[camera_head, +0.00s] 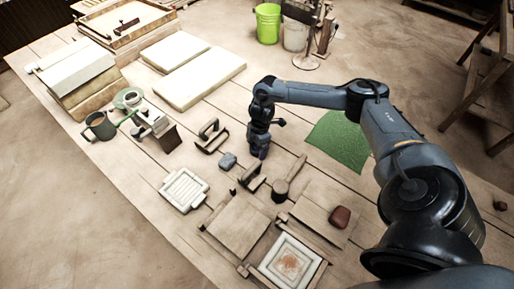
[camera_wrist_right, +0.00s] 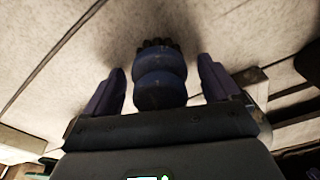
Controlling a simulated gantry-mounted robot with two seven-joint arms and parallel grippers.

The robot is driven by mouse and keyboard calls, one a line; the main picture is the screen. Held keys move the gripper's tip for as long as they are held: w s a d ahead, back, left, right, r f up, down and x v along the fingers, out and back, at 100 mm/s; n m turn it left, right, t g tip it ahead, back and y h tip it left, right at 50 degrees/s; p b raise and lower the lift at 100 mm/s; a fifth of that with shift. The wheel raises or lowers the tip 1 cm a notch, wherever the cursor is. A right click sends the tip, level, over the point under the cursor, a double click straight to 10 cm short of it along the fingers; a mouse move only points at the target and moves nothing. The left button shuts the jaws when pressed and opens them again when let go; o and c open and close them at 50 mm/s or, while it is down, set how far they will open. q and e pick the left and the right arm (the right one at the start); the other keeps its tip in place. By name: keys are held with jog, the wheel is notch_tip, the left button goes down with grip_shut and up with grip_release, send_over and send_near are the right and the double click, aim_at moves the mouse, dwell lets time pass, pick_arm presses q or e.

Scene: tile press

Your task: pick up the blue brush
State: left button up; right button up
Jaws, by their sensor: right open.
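The blue brush (camera_wrist_right: 160,88) stands on the wooden table in the right wrist view, with a rounded dark-blue two-part handle and dark bristles at its far end. My right gripper (camera_wrist_right: 160,85) is open, with one finger on each side of the brush. A gap shows on both sides of the handle. In the head view my right gripper (camera_head: 258,150) points down at the middle of the table and largely hides the brush. My left gripper is not in view.
A blue-grey lump (camera_head: 228,160) and a wooden-handled tool (camera_head: 211,136) lie left of my right gripper. A dark round-headed mallet (camera_head: 281,191) lies in front. A green mat (camera_head: 340,140) is to the right, and a framed tile (camera_head: 288,262) is at the near edge.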

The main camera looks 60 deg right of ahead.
jog(key=c, duration=1.2)
jog(key=shift+o, duration=0.2)
jog(key=shift+r, duration=0.15)
jog(key=shift+r, duration=0.5)
notch_tip(320, 180, up, 3)
jog(key=shift+r+p, duration=0.2)
jog(key=shift+p, duration=0.55)
jog(key=s+d+r+p, duration=0.1)
jog(key=s+d+r, duration=0.1)
jog(key=s, duration=0.3)
jog(key=s+d+r+p, duration=0.1)
jog(key=s+d+r, duration=0.1)
jog(key=s+r, duration=0.2)
jog(key=shift+s+d+r, duration=0.15)
jog(key=shift+s+r, duration=0.05)
jog(key=shift+s, duration=0.7)
